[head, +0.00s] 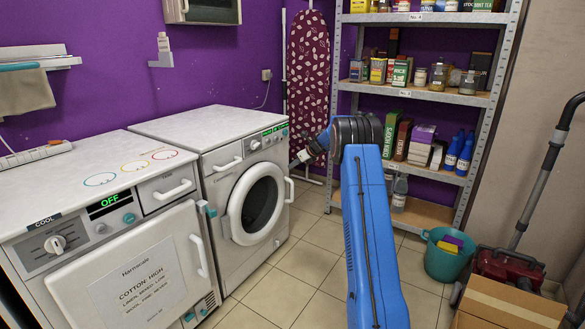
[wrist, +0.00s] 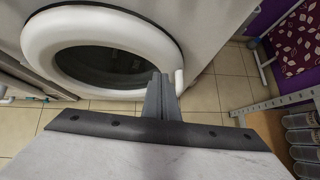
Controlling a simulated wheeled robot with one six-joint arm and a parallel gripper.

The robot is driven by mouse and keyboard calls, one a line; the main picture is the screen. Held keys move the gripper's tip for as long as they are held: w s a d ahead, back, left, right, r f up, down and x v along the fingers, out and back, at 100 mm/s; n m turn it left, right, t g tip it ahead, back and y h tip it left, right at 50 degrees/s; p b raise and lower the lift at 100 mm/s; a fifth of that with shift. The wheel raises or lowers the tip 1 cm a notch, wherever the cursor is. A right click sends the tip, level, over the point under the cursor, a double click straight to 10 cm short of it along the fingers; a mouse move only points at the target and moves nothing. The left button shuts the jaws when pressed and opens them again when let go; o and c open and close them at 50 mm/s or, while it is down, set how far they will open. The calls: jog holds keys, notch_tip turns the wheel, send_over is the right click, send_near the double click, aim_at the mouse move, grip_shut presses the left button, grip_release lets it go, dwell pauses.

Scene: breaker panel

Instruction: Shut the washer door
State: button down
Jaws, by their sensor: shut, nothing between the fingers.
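The washer (head: 225,164) is the white machine at the back, with a round white door (head: 236,213) around dark glass. The door's ring stands out from the front panel and looks slightly ajar, but I cannot tell the gap exactly. Its white handle (head: 290,190) is on the right side. My gripper (head: 303,158) is shut and empty, to the right of the washer and above the handle in the head view. In the wrist view the door (wrist: 165,45) fills the upper left, and my gripper's fingertips (wrist: 160,78) appear just left of the handle (wrist: 179,82).
A second white machine (head: 110,215) with a square front door stands at the left. A metal shelf (head: 420,98) with goods is behind my arm. A teal bucket (head: 440,262) and a red vacuum cleaner (head: 508,268) are at the right. Tiled floor (head: 285,295) before the washer is clear.

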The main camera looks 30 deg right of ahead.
jog(key=d+v, duration=0.1)
jog(key=v, duration=0.7)
dwell(0.4)
